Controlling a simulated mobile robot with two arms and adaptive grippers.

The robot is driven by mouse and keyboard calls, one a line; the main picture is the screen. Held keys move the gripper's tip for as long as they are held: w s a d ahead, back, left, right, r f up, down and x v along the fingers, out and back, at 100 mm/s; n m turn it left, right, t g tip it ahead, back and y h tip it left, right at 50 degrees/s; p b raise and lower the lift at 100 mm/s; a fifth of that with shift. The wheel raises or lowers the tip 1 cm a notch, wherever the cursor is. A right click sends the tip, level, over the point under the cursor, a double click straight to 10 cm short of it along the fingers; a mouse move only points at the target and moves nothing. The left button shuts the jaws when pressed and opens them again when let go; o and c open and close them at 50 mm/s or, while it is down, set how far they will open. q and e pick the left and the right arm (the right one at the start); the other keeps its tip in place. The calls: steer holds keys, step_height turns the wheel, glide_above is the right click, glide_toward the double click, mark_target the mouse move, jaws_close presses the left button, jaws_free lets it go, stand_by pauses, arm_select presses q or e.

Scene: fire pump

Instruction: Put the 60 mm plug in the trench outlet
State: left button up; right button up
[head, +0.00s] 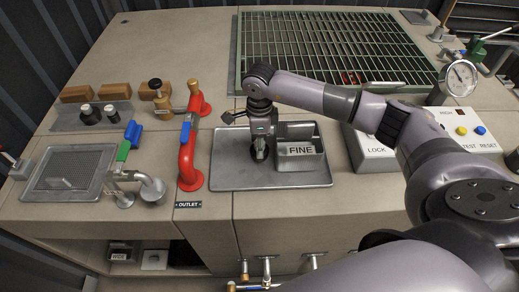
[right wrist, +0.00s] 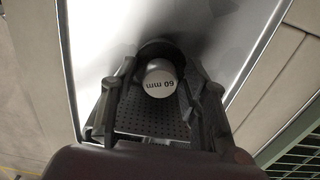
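The 60 mm plug (right wrist: 160,78) shows a pale round top marked "60 mm", with a dark body behind it. It sits between the fingers of my right gripper (right wrist: 160,68) in the right wrist view. The dark fingertips merge with the plug's dark body, so I cannot tell whether they press on it. In the head view my right gripper (head: 260,152) points down over the bare left part of the grey metal tray (head: 232,172). My left gripper is out of view. The trench outlet cannot be clearly made out; an "OUTLET" label (head: 188,204) is below the red pipe (head: 187,158).
A bin marked "FINE" (head: 300,150) stands on the tray's right side. Two dark plugs (head: 87,114) stand on a plate at left, near wooden blocks (head: 113,91). A green grating (head: 330,45) lies behind. A strainer basin (head: 68,172) is at left, a control box (head: 468,132) at right.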

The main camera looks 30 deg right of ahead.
jaws_close()
steer(key=shift+r, duration=0.15)
stand_by(0.4)
